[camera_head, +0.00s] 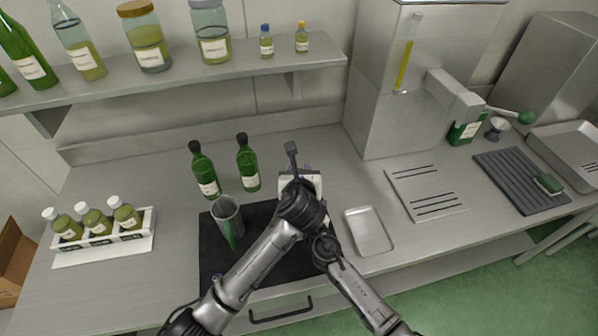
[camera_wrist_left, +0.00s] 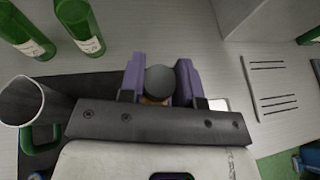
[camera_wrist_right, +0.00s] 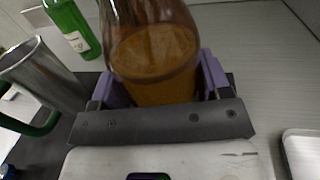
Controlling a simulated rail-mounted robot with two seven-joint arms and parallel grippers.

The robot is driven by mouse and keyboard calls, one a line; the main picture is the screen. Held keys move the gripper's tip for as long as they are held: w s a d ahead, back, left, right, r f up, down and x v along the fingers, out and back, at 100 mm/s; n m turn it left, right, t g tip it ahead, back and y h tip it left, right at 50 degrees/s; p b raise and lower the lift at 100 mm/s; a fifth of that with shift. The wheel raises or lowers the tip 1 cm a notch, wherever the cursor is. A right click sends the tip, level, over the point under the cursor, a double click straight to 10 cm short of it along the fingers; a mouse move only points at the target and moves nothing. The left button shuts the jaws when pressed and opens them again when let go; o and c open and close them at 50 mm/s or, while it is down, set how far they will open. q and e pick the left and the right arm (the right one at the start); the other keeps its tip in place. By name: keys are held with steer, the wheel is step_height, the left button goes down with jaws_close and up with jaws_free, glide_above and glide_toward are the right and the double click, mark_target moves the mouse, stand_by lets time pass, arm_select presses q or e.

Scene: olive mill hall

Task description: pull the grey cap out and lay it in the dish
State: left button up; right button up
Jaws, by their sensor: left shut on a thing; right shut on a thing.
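The grey cap (camera_wrist_left: 160,80) shows as a round top between the purple fingers of my left gripper (camera_wrist_left: 161,84), which is shut on it. Orange-brown colour shows just below the cap; whether it is still seated cannot be told. My right gripper (camera_wrist_right: 155,90) is shut on a clear glass vessel (camera_wrist_right: 152,55) with orange-brown liquid, its top out of frame. In the head view my left gripper (camera_head: 298,180) is above the dark mat, and my arms hide the cap and vessel. The dish (camera_head: 368,232), a shallow metal tray, lies right of the mat and looks empty.
A metal jug (camera_head: 228,220) with a green handle stands on the dark mat (camera_head: 215,265), left of my grippers. Two green bottles (camera_head: 248,163) stand behind it. A rack of small jars (camera_head: 100,240) is at far left. Counter between dish and slotted plate (camera_head: 425,192) is clear.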

arm_select(q)
steer(key=shift+r, duration=0.25)
stand_by(0.6)
steer(key=shift+r, duration=0.85)
steer(key=shift+r, duration=2)
arm_select(e)
steer(key=o, duration=1.4)
steer(key=shift+c, duration=0.2)
